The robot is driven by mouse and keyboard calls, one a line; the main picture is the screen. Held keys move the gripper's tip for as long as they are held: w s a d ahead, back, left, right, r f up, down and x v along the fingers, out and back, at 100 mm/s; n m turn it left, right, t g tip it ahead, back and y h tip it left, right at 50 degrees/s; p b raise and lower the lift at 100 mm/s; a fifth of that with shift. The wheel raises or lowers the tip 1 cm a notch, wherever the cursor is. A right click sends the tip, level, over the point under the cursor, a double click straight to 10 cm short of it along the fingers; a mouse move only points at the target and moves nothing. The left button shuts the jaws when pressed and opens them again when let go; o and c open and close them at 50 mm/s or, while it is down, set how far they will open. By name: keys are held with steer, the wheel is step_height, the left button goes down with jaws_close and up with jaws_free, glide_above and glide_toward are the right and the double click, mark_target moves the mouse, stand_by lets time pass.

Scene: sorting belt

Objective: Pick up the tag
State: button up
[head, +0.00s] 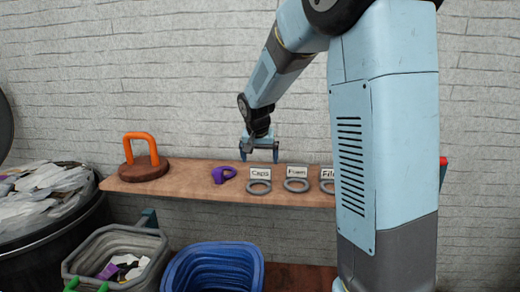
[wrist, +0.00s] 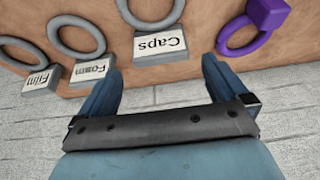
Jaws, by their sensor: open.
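Three grey tags with rings and white labels lie in a row on the wooden shelf. My gripper (head: 259,157) is open and empty, above the shelf's back edge behind the Caps tag.
A purple ringed piece (head: 223,174) lies left of the Caps tag. An orange handle on a round brown base (head: 143,168) stands at the shelf's left end. Below are a blue bin (head: 212,250), a grey bin (head: 85,251) with scraps, and a dark container of pale scraps (head: 55,225).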

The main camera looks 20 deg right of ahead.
mark_target(261, 173)
steer(key=x, duration=0.8)
steer(key=shift+w+f, duration=0.15)
steer(key=shift+f, duration=0.1)
steer(key=c, duration=0.8)
